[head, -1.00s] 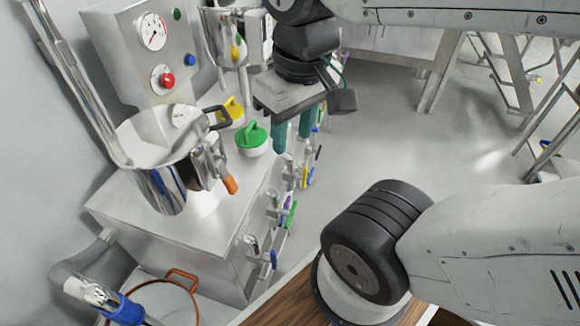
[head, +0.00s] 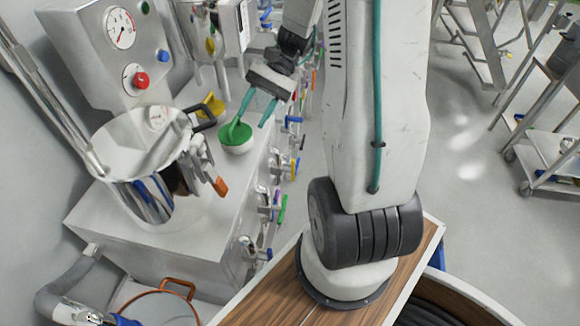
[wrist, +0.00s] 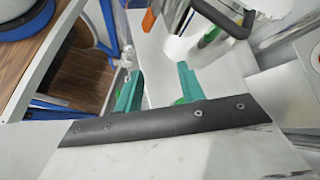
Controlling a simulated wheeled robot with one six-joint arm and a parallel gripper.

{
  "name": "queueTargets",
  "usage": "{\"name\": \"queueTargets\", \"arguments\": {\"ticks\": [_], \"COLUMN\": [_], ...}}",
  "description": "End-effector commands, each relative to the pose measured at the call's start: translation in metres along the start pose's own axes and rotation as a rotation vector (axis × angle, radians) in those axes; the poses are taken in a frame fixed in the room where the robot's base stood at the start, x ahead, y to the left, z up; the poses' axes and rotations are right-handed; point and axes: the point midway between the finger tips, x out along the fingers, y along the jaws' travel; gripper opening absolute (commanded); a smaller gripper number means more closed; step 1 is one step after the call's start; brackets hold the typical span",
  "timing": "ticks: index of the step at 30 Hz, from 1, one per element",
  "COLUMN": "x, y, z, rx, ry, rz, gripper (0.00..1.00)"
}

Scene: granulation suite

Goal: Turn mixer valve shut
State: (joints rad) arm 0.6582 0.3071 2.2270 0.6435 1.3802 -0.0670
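A green-handled valve (head: 236,135) on a round white base stands on top of the steel cabinet, right of the mixing bowl. It is the likeliest mixer valve, but I see no label. A yellow-handled one (head: 212,105) stands behind it. My gripper (head: 251,120) is open, with its two teal fingers apart and pointing down at the green valve. In the head view the left finger overlaps the green handle; I cannot tell whether they touch. In the wrist view my gripper (wrist: 158,82) shows its fingers wide apart, with the handle mostly hidden behind them.
The steel bowl (head: 150,160) with a black handle and an orange-tipped lever stands left of the valve. A control box (head: 110,45) with a gauge and red button rises behind it. Several coloured taps line the cabinet's (head: 160,240) front side.

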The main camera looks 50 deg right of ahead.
Motion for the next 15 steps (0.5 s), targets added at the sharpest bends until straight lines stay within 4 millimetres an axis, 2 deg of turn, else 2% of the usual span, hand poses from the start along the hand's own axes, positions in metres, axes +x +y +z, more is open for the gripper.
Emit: {"name": "queueTargets", "arguments": {"ticks": [1, 5, 8, 15], "x": [-0.001, -0.004, -0.004, 0.009], "y": [0.010, 0.032, 0.056, 0.133], "z": [-0.023, -0.075, -0.115, -0.205], "rx": [0.064, 0.200, 0.302, 0.535], "ry": [-0.033, -0.097, -0.141, -0.225], "rz": [-0.069, -0.246, -0.388, -0.747], "gripper": [0.39, 0.39, 0.39, 0.39]}}
